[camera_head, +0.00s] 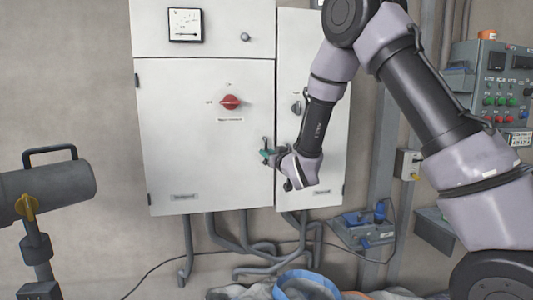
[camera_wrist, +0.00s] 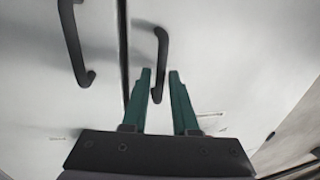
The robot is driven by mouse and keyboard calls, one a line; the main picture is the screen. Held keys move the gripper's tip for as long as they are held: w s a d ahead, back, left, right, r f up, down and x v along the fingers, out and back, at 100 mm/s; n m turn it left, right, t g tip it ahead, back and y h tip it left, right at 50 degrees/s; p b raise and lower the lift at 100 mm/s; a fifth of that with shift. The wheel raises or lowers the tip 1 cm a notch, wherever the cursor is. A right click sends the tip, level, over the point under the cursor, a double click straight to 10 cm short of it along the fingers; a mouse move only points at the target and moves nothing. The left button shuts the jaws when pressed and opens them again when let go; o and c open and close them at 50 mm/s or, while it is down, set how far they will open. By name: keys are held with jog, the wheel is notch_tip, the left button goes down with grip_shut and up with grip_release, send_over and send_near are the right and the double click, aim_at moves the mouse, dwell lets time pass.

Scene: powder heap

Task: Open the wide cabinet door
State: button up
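The wide cabinet door (camera_head: 180,135) is the pale left door of a wall cabinet and looks closed. It carries a red rotary switch (camera_head: 230,102). My gripper (camera_head: 267,153) is near its right edge, by the seam to the narrow door (camera_head: 335,150). In the wrist view, a dark bar handle (camera_wrist: 73,45) is left of the seam. A second dark handle (camera_wrist: 161,60) is right of it. My gripper (camera_wrist: 159,73) has its green fingers apart, with the second handle's lower end showing between them. I cannot tell whether they touch it.
A grey cylinder with a yellow valve (camera_head: 45,190) stands at left. Conduits (camera_head: 240,240) run below the cabinet, above a cluttered floor with a blue-rimmed container (camera_head: 308,282). A control panel (camera_head: 495,88) is at right. Wall space left of the cabinet is clear.

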jog(key=shift+x, duration=0.9)
grip_shut()
dwell(0.9)
